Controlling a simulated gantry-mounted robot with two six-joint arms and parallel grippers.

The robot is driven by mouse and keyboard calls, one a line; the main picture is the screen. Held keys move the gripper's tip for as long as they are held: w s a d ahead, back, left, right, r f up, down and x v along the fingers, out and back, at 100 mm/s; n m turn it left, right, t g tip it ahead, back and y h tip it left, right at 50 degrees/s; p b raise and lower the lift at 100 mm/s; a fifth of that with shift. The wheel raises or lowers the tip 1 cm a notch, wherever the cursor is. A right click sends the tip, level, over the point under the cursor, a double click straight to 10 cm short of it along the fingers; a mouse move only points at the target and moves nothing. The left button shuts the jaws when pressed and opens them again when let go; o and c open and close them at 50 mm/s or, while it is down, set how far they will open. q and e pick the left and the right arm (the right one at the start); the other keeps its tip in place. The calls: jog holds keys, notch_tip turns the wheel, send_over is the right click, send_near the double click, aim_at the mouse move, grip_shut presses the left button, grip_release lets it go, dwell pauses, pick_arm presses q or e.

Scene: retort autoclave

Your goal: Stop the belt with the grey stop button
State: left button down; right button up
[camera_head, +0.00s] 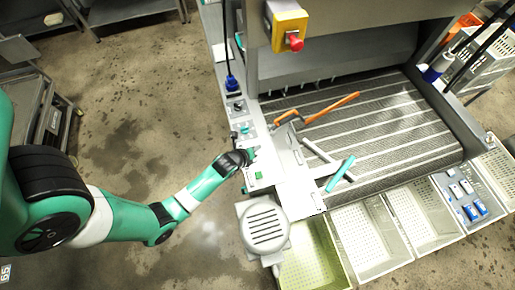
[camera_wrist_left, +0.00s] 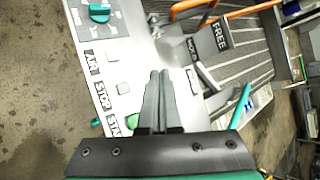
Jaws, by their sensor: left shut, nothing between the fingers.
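A small grey stop button (camera_wrist_left: 123,88) sits on the pale control panel (camera_wrist_left: 93,38) beside the label STOP, in the left wrist view. The green button (camera_wrist_left: 132,120) is beside it, partly behind my gripper; it also shows in the head view (camera_head: 258,175). My left gripper (camera_wrist_left: 160,74) is shut and empty, with its tips over the panel, to the right of the stop button in the wrist view. In the head view my left gripper (camera_head: 251,154) is at the panel and the stop button cannot be made out. I cannot tell whether the tips touch the panel. The belt (camera_head: 385,135) lies right of the panel.
Another pale button (camera_wrist_left: 112,57) sits beside the label AIR, and a teal knob (camera_wrist_left: 98,12) is farther up. Orange-handled tools (camera_head: 332,108) and a teal-ended rod (camera_head: 340,174) lie by the belt. A motor housing (camera_head: 265,227) stands below the panel. A red emergency button (camera_head: 295,43) hangs above.

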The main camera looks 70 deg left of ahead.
pick_arm(q)
jog(key=shift+s+a+f, duration=0.3)
jog(key=shift+s+f, duration=0.3)
jog(key=shift+f, duration=0.1)
notch_tip(320, 180, down, 8)
jog(key=b, duration=0.8)
jog(key=shift+r, duration=0.15)
jog(key=shift+f+b, duration=0.4)
jog(key=shift+f, duration=0.15)
dwell(0.8)
jog(key=shift+f, duration=0.4)
